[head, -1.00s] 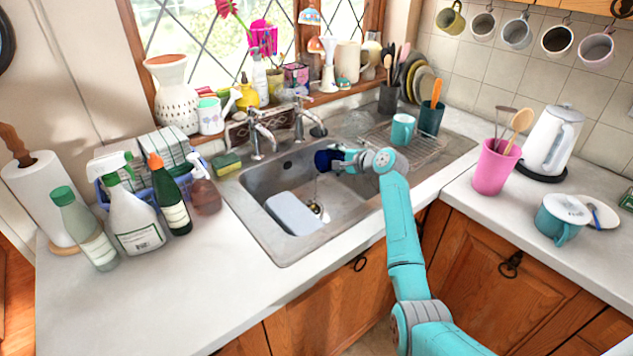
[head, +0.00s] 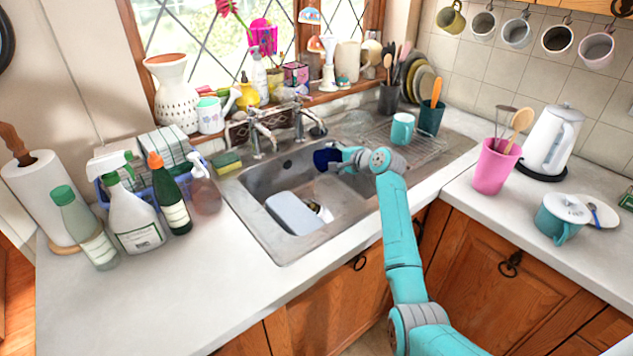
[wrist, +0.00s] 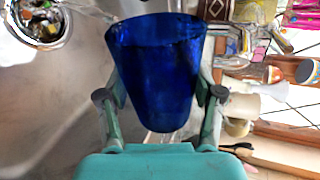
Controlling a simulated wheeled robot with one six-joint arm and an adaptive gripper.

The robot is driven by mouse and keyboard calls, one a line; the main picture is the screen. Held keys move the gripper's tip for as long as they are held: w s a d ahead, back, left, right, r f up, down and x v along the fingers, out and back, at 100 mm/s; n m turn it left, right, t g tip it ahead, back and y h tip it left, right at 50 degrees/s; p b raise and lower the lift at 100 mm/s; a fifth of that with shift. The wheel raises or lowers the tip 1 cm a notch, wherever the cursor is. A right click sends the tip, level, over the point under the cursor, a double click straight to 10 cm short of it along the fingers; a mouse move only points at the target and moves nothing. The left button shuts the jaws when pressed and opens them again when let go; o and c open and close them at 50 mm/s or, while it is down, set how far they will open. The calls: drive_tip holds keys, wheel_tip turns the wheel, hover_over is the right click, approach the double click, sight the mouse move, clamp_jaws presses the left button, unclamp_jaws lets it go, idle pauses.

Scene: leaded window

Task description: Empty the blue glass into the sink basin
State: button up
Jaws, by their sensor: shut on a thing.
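The blue glass (head: 325,159) is above the sink basin (head: 262,183), lying over on its side with its mouth towards the left. My gripper (head: 341,157) is shut on the glass and holds it clear of the basin floor. In the wrist view the dark blue glass (wrist: 157,75) sits between the two fingers of my gripper (wrist: 161,96), its wide rim pointing away from the palm. The inside of the glass is too dark to tell whether liquid is left. No stream shows below it now.
A pale tub (head: 292,214) lies in the basin beside the drain (head: 321,209). Two taps (head: 259,135) stand behind the basin. A teal mug (head: 402,128) is on the drainer at right. Bottles (head: 138,222) crowd the left counter; the front counter is clear.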

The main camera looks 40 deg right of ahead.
drive_tip(key=shift+a+r+n+h, duration=0.25)
drive_tip(key=shift+r+n+h, duration=0.1)
drive_tip(key=shift+n, duration=0.15)
idle(0.4)
